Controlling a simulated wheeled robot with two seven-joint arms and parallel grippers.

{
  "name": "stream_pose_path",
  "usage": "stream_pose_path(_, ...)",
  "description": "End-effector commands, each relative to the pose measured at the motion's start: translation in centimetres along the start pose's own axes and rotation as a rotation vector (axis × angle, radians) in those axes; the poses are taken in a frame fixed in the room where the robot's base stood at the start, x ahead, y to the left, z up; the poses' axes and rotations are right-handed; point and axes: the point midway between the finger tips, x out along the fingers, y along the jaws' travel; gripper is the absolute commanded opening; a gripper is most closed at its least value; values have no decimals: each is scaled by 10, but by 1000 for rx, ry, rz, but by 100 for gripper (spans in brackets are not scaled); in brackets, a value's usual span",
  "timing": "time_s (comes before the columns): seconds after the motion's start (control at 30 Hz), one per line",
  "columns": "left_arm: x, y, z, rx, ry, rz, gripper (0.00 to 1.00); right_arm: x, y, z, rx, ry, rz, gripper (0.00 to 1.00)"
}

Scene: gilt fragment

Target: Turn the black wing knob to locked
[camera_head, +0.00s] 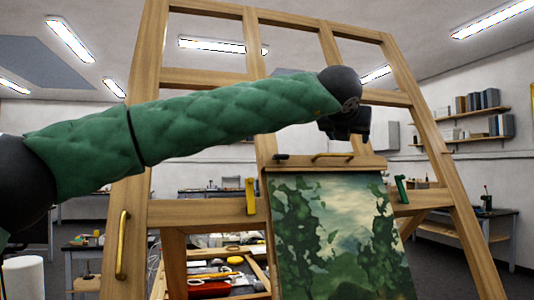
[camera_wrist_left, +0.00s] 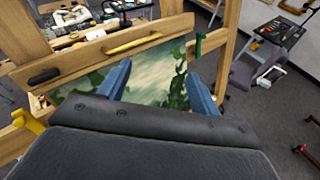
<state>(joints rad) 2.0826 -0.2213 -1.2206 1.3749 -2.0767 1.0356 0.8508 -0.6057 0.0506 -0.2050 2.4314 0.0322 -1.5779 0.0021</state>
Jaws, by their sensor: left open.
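The black wing knob (camera_head: 281,157) sits at the left end of the wooden crossbar (camera_head: 325,162) above the painting. In the left wrist view the knob (camera_wrist_left: 44,76) lies left of my fingers, its wing lengthwise along the bar. Its locked marking cannot be made out. My left gripper (camera_head: 345,122) is above and to the right of the knob, apart from it. In the left wrist view its two blue fingers (camera_wrist_left: 158,88) are spread, with nothing held and the painting behind them. My right gripper is not in view.
A yellow handle (camera_head: 333,155) is on the crossbar, right of the knob. The landscape painting (camera_head: 340,240) hangs below. A yellow clamp (camera_head: 251,196) and a green clamp (camera_head: 402,189) flank it. The tall wooden easel frame (camera_head: 145,130) surrounds this area.

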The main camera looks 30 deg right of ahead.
Motion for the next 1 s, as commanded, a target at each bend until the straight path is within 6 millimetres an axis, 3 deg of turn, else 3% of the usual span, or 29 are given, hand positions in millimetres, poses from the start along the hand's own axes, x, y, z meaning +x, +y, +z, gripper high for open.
stream_pose_path(0.1,-2,45,-6,-60,44,213,64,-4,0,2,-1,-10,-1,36)
stream_pose_path(0.3,-22,95,-23,-201,93,509,64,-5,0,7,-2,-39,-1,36)
stream_pose_path(0.47,-34,110,-36,-313,123,623,64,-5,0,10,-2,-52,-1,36)
stream_pose_path(0.63,-34,112,-37,-367,110,629,64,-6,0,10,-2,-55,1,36)
stream_pose_path(0.9,-13,126,-41,-369,111,627,64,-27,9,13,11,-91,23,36)
stream_pose_path(1.0,-4,132,-43,-369,111,628,64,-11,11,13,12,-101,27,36)
